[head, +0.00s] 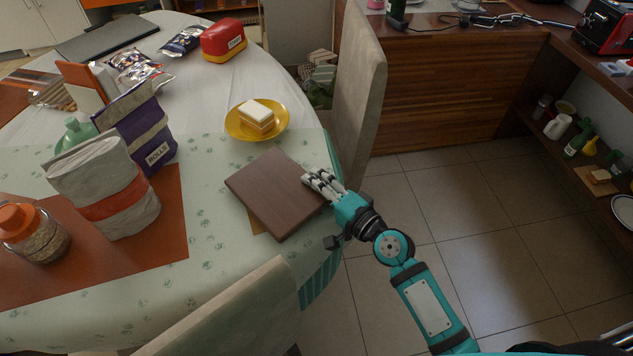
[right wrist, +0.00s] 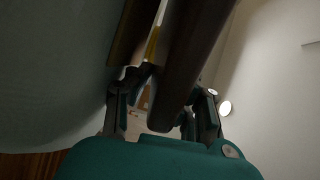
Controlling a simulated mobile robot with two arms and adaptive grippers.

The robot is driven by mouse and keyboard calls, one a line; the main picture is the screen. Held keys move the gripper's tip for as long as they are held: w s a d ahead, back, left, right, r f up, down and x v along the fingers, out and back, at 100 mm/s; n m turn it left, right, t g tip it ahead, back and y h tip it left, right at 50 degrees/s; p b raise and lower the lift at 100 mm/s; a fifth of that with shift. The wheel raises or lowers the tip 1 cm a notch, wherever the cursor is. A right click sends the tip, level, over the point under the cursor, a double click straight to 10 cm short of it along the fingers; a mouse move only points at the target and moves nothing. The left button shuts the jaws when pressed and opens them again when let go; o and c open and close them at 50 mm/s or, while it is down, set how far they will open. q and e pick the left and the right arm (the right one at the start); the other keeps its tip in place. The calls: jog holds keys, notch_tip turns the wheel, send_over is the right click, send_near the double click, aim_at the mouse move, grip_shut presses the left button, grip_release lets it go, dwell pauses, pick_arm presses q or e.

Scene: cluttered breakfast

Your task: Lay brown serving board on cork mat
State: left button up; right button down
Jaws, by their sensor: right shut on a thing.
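The brown serving board (head: 272,192) is a flat dark wooden slab near the table's right edge. My right gripper (head: 322,184) is shut on its right edge. In the right wrist view the board (right wrist: 192,58) passes between the fingers (right wrist: 165,108), with a gap between it and the table side. The cork mat (head: 256,222) shows only as a tan sliver at the board's lower left edge; the board hides the rest. The board looks held above the mat, roughly over it. My left gripper is not in view.
A yellow plate (head: 236,130) with a butter-like block stands just behind the board. A purple rolls bag (head: 150,135), a pale bag (head: 95,185) and an orange-lidded jar (head: 35,240) stand left. Chairs (head: 362,90) (head: 230,318) flank the table edge. Tablecloth left of the board is clear.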

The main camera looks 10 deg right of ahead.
jog(key=c, duration=1.2)
grip_release()
jog(key=shift+o, duration=0.3)
jog(key=shift+a+f, duration=0.1)
jog(key=shift+f, duration=0.1)
jog(key=shift+s+f, duration=0.25)
jog(key=shift+f, duration=0.05)
jog(key=shift+b+v, duration=0.65)
jog(key=shift+v, duration=1.95)
jog(key=shift+b+v, duration=0.3)
jog(key=shift+v, duration=0.7)
jog(key=shift+r, duration=0.15)
